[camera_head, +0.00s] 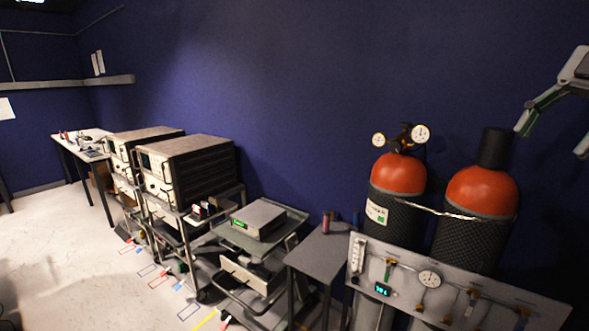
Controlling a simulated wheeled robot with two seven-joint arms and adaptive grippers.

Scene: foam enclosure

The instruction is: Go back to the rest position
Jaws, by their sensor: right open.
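My right gripper (550,135) shows at the upper right edge, with its two fingers spread apart and nothing between them. One finger with a greenish edge points down and left, near the black cap of the right gas cylinder in the picture. The other finger is partly cut off by the right edge. My left gripper is not in view.
Two orange-topped gas cylinders (397,174) stand behind a panel with gauges (470,290) at the right. A small grey table (318,252), a cart (268,238) and instrument racks (190,170) line the blue wall. The floor (60,240) at the left is open.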

